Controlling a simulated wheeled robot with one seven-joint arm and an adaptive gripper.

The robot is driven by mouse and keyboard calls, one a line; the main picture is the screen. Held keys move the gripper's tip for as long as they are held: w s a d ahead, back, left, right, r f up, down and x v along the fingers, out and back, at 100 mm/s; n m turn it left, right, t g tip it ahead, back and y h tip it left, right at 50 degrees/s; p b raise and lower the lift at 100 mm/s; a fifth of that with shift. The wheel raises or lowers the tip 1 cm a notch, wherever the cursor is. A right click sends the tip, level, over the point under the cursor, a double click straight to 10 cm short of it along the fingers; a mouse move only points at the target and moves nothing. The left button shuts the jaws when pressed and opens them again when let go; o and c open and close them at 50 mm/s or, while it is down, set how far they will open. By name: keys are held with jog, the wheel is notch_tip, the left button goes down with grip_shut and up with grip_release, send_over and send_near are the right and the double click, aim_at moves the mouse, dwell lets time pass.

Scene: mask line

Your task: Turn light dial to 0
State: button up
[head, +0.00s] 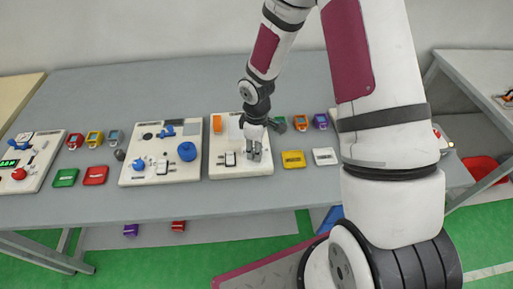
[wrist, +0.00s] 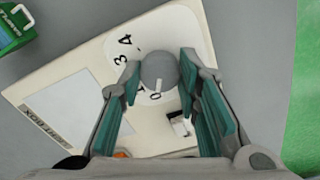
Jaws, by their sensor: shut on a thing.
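The light dial is a round grey knob (wrist: 159,68) on a white numbered disc, in the wrist view. The 3 and 4 show at the upper left of the disc. A 0 shows just below the knob, beside a pale mark on the knob's lower edge. My gripper (wrist: 160,72) has its two teal-padded fingers on either side of the knob and is shut on it. In the head view my gripper (head: 254,152) is down at the right part of the cream panel (head: 238,173) and hides the dial.
A switch (head: 228,158) sits left of my gripper on the panel, with an orange part (head: 217,124) at the upper left. A yellow box (head: 293,159) and a white box (head: 325,156) lie to the right. Another panel with a blue knob (head: 187,151) stands to the left.

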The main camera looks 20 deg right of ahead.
dwell(0.3)
jog(key=o, duration=1.1)
jog(key=shift+o, duration=0.2)
notch_tip(320, 180, up, 12)
